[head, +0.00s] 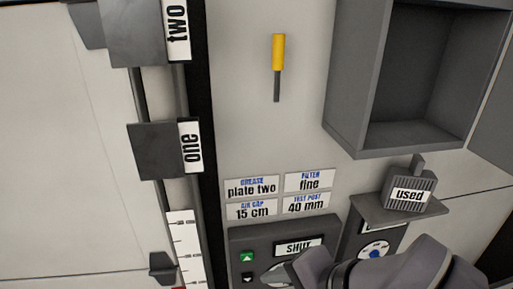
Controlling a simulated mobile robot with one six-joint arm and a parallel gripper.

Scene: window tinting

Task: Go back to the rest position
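Part of my grey arm (405,266) shows at the bottom right, in front of the lower control panel. Its gripper fingers do not show, so I cannot see whether they hold anything. The arm covers part of the panel with the SHUT label (298,247) and part of the dial box (376,246) beside it.
An open grey cabinet (347,85) juts out at the upper right. Below it, a shelf (367,209) carries a grey block labelled "used" (408,193). A yellow-handled tool (278,52) is on the pale wall. Brackets "two" (133,30) and "one" (155,150) stand left.

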